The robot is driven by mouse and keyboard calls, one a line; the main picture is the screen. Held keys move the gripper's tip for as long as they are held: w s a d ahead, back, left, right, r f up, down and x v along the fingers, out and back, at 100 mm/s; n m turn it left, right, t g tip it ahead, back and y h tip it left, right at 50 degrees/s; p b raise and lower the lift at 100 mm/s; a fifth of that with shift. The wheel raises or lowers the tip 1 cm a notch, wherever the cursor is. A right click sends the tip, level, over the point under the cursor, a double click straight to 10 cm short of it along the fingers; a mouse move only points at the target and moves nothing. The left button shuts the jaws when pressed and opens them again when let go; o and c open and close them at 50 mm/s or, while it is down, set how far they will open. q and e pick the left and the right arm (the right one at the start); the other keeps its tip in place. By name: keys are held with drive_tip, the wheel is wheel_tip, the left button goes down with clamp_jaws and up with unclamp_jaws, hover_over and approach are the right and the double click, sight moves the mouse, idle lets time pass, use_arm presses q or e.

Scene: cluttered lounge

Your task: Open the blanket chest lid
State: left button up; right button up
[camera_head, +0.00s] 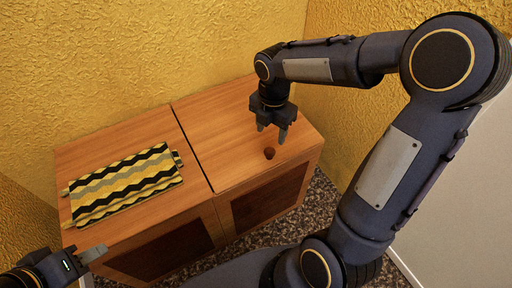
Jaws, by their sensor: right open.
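The wooden blanket chest (140,132) stands against the yellow wall, its top split by a dark seam into a left and a right panel. A small dark round knob or hole (269,153) is near the front of the right panel (213,120). My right gripper (272,131) is open and empty, pointing down over the right panel, just behind the knob. I cannot tell whether its fingertips touch the wood. My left gripper (92,256) is at the lower left, in front of the chest; only part of it shows. The lid panels lie flat.
A folded zigzag blanket (125,184) in yellow, black and grey lies on the left panel. Textured yellow walls (150,50) close in behind and to the right. A pale panel (455,200) stands at the right. Speckled floor (318,205) shows in front of the chest.

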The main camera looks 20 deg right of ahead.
sight(270, 150)
wheel_tip(270, 150, down, 8)
drive_tip(key=b, duration=0.3)
drive_tip(key=shift+r, duration=0.2)
